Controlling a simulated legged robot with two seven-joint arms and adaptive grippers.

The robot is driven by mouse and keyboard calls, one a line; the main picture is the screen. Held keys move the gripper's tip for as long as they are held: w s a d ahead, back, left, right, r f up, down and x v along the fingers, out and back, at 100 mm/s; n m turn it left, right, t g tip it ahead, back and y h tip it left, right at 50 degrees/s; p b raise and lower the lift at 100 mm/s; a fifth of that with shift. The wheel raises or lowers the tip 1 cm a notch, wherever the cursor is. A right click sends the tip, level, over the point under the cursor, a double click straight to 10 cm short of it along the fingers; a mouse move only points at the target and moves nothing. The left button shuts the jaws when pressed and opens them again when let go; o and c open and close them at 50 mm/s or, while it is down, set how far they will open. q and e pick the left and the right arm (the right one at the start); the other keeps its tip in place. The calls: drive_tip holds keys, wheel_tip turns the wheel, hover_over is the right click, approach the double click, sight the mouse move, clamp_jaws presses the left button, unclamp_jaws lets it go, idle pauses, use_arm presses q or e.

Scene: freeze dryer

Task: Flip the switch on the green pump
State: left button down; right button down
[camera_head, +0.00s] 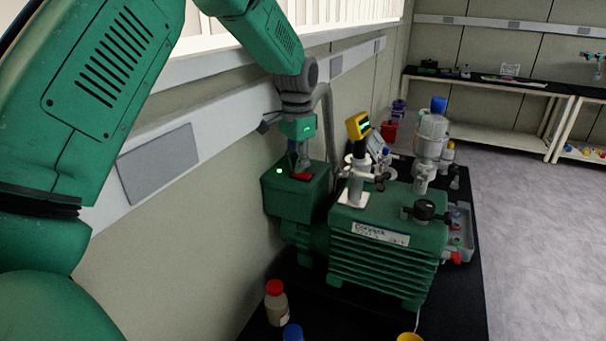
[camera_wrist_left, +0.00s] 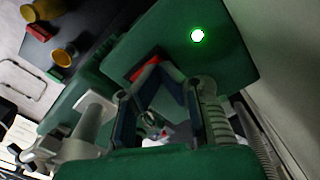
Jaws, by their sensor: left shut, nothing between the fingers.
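The green pump (camera_head: 375,262) stands on a black bench top, with a motor box (camera_head: 290,205) at its left end. A red switch (camera_head: 302,176) is on top of this box, beside a lit green light (camera_head: 279,171). My left gripper (camera_head: 299,168) points down from above, shut and empty, with its tips at the switch. In the left wrist view the red switch (camera_wrist_left: 143,68) shows just past the fingertips (camera_wrist_left: 158,68), which partly cover it; the light (camera_wrist_left: 197,36) glows to the right. I cannot tell whether the tips touch the switch. My right gripper is not in view.
A yellow gauge (camera_head: 358,125) on a fitting and a clear flask with a blue cap (camera_head: 432,130) rise from the pump. A black knob (camera_head: 424,210) is on its right. A red-capped bottle (camera_head: 275,302) stands in front. The wall (camera_head: 200,240) is close on the left.

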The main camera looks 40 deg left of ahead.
use_arm(q)
drive_tip(key=shift+f, duration=0.2)
drive_tip(key=shift+r+p, duration=0.7)
drive_tip(key=shift+r, duration=2.85)
drive_tip(key=shift+f, duration=0.1)
